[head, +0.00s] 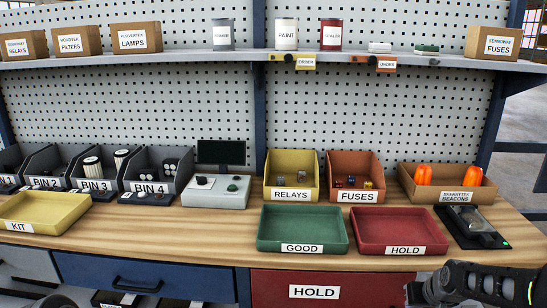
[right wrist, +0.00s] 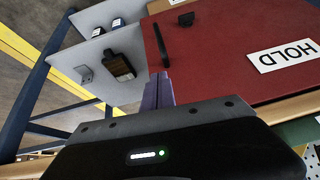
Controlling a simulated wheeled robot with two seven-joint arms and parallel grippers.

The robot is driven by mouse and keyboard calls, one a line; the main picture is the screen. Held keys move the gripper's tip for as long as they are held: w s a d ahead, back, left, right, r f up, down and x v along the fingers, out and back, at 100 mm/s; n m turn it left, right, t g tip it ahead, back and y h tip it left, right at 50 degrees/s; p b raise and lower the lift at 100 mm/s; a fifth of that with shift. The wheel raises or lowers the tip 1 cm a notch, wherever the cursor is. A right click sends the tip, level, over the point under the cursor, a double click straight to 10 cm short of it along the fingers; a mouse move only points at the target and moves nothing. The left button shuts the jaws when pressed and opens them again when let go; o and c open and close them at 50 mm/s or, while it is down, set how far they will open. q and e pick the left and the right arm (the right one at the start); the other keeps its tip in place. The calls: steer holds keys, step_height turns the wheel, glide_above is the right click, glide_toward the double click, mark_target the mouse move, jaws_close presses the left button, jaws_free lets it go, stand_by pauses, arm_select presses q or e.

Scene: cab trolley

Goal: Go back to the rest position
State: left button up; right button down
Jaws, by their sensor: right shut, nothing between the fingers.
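My right gripper (right wrist: 158,90) shows in the right wrist view with its purple fingers together and nothing between them. It points toward the edge of the red HOLD drawer front (right wrist: 220,50), near the black handle (right wrist: 161,45). I cannot tell whether the fingertips touch anything. In the head view, part of my right arm shows at the lower right corner, beside the red HOLD drawer front (head: 325,292); the gripper's fingers are not visible there. A dark part at the bottom left edge may be mine. My left gripper is not in view.
The wooden bench (head: 215,225) holds a yellow KIT tray (head: 45,228), a green GOOD tray (head: 302,247) and a red HOLD tray (head: 402,247). Bins and a beacons box (head: 420,190) stand behind. A shelf (head: 200,52) runs above. A blue drawer (head: 150,275) is below.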

steer(key=s+a+f+y, duration=0.2)
steer(key=s+a+f, duration=0.1)
steer(key=a+f, duration=0.65)
steer(key=s+a+f+y, duration=0.1)
steer(key=s+a+f, duration=0.3)
steer(key=a+f, duration=0.5)
steer(key=s+a+f+g, duration=0.2)
steer(key=s+a+f, duration=0.1)
steer(key=s+a, duration=0.4)
steer(key=s+a+f+g+y+p, duration=0.1)
steer(key=s+a+f+g, duration=0.2)
steer(key=s+a, duration=0.5)
steer(key=s+f, duration=0.1)
steer(key=s, duration=0.3)
steer(key=shift+s+a+n+y, duration=0.2)
steer(key=shift+s+n+y, duration=0.1)
steer(key=shift+s, duration=0.1)
steer(key=shift+w, duration=0.1)
